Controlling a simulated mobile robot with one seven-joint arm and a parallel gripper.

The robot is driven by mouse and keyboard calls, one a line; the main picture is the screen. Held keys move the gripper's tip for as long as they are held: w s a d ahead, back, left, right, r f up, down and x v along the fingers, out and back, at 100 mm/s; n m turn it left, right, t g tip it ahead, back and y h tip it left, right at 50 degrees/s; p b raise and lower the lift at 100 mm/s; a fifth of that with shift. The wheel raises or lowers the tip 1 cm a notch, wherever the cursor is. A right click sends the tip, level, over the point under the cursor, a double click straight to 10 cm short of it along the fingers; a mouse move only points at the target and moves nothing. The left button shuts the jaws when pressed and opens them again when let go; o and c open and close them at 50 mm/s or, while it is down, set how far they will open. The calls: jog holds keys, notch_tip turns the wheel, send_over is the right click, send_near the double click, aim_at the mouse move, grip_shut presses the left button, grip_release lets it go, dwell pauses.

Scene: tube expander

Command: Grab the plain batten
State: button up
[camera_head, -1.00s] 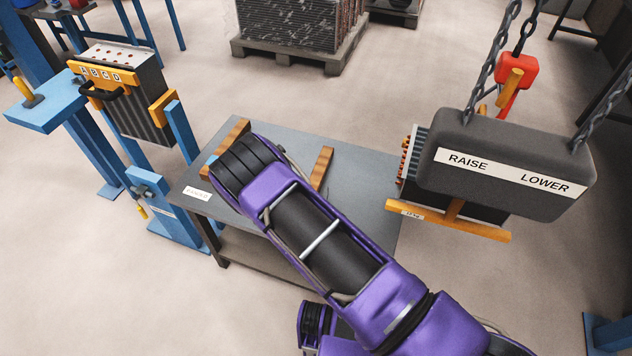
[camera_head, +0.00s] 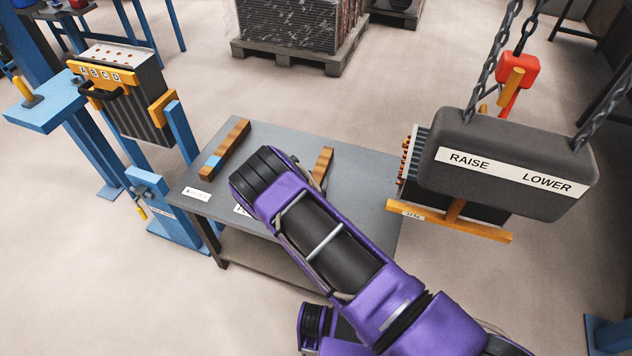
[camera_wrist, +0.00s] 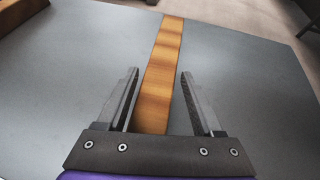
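The plain batten (camera_wrist: 162,66) is a bare wooden bar lying on the grey table (camera_head: 352,180). In the wrist view it runs from the table's far edge down between my fingers. In the head view only its upper end (camera_head: 323,164) shows behind my arm. My gripper (camera_wrist: 160,75) is open, with one finger on each side of the batten and a gap on both sides. I cannot tell how high the fingers are above the table. A second batten (camera_head: 232,140) with a blue mark lies on the table's left side. The gripper is hidden in the head view.
A blue stand (camera_head: 178,130) with a finned unit (camera_head: 146,102) is left of the table. A grey RAISE/LOWER pendant (camera_head: 508,165) hangs on chains at the right, before a finned block on an orange frame (camera_head: 470,226). A loaded pallet (camera_head: 300,54) stands behind.

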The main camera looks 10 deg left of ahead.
grip_shut()
